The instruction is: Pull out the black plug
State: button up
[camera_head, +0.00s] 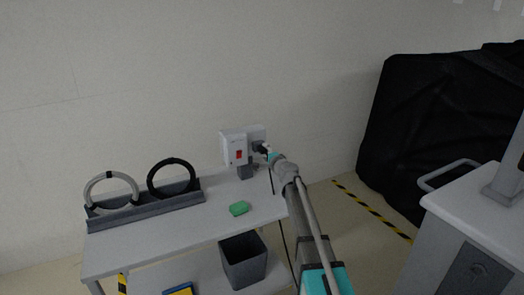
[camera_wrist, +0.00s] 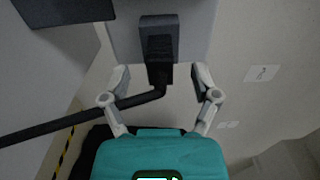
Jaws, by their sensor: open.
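The black plug (camera_wrist: 158,48) sits in a dark socket on the grey-white outlet box (camera_head: 235,148), which stands on the cart by the wall. Its black cable (camera_wrist: 85,118) bends off to the left in the wrist view. The plug also shows as a small dark shape (camera_head: 261,148) in the head view, partly hidden by my gripper. My gripper (camera_wrist: 160,72) is open, with one finger on each side of the plug's lower end. Gaps show between both fingers and the plug in the wrist view.
The cart top (camera_head: 215,215) carries a green block (camera_head: 239,208) and a rack (camera_head: 145,208) with a grey ring (camera_head: 111,177) and a black ring (camera_head: 171,162). A dark bin (camera_head: 243,262) is on the lower shelf. A black-covered cart (camera_head: 425,130) and a white cart (camera_head: 480,215) stand right.

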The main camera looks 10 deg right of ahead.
jog(key=shift+x, duration=1.45)
dwell(0.3)
grip_shut()
jog(key=shift+s, duration=0.2)
dwell(0.3)
jog(key=shift+s+d, duration=0.2)
jog(key=shift+s, duration=0.3)
jog(key=shift+v, duration=1.25)
jog(key=shift+v, duration=1)
